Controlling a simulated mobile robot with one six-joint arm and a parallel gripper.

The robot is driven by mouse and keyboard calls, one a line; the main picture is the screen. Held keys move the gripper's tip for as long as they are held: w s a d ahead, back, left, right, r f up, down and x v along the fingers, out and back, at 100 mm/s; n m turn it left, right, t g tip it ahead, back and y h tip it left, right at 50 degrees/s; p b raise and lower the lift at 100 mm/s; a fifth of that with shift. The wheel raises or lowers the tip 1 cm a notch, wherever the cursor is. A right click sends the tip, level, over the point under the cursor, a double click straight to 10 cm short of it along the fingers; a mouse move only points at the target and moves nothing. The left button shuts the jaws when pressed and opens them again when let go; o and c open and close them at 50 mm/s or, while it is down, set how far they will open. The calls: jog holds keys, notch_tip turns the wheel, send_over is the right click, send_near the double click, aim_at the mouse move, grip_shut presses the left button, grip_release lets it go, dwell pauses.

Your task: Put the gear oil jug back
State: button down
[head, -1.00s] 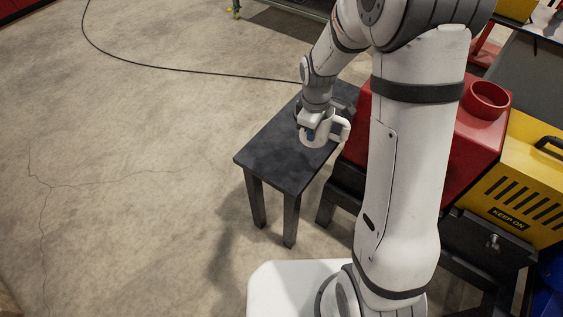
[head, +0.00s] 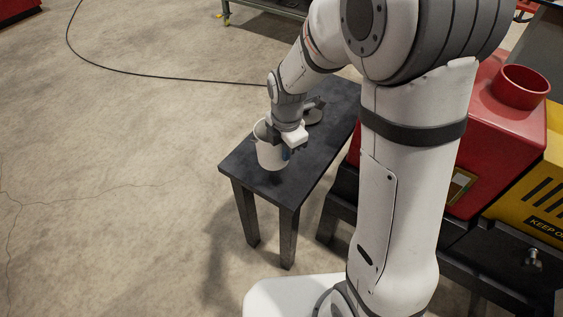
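The jug (head: 267,153) is white and open-topped, and shows over the front left part of a dark side table (head: 250,169). A small blue patch shows on its right side, beside the gripper. My gripper (head: 291,143) is at the jug's right side and appears shut on it. The fingers and the jug's handle are mostly hidden by the wrist. I cannot tell whether the jug's base touches the tabletop.
A small grey object (head: 315,114) stands on the table behind my gripper, partly hidden. A red machine with a round spout (head: 521,86) and a yellow unit (head: 536,200) stand at the right. A cable (head: 150,75) crosses the floor. Open floor lies left of the table.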

jog(key=shift+d+f+b, duration=0.1)
jog(key=shift+f+b, duration=0.3)
jog(key=shift+f, duration=1.6)
jog(key=shift+f, duration=0.1)
jog(key=c, duration=1.6)
grip_release()
jog(key=shift+c, duration=0.2)
notch_tip(320, 180, up, 11)
jog(key=p, duration=0.2)
jog(key=s+d+r+m, duration=0.2)
jog(key=s+m, duration=0.3)
jog(key=m, duration=0.3)
jog(key=s+d+r+m+t, duration=0.1)
jog(key=s+d+r+m, duration=0.1)
jog(key=s+d+m, duration=0.3)
jog(key=s+d+r+m, duration=0.2)
jog(key=s+m, duration=0.3)
jog(key=m, duration=0.6)
jog(key=shift+s+d+r, duration=0.15)
jog(key=shift+d+r, duration=0.05)
jog(key=shift+d, duration=0.5)
